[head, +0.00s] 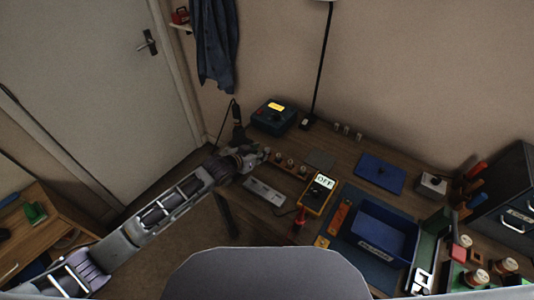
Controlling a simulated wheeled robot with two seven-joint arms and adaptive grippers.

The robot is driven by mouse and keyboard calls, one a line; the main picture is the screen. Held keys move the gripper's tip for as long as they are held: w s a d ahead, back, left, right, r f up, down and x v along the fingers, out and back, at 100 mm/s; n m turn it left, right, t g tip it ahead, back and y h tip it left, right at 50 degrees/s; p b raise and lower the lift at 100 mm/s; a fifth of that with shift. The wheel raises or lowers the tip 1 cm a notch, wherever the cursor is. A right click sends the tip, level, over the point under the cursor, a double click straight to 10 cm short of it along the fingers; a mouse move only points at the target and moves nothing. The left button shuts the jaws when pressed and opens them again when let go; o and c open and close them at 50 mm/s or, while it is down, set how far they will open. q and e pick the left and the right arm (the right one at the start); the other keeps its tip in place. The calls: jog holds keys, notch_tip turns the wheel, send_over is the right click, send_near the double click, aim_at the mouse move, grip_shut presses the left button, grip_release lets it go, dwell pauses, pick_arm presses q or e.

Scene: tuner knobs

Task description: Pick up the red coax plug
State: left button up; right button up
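A small red piece (299,221) stands at the table's front edge, just below the yellow multimeter (317,195). It is the most plug-like red thing I see, but it is too small to tell whether it is the coax plug. My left gripper (262,155) reaches in from the left, over the table's left end. Its tip is beside a strip with several small knobs (290,163). Its fingers are too small and dark to tell open from shut. I see nothing clearly held in it.
A blue bin (384,232) sits on a dark mat at the right of the multimeter. A teal box (272,117) with a lit yellow display and a lamp pole (320,70) stand at the back. A blue pad (380,174) lies behind the bin. Drawers (513,220) stand far right.

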pick_arm(q)
jog(key=shift+w+d+f, duration=0.15)
jog(key=shift+w+d, duration=0.4)
jog(key=shift+w, duration=0.1)
jog(key=shift+x, duration=1.05)
grip_shut()
notch_tip(320, 180, up, 10)
dwell(0.5)
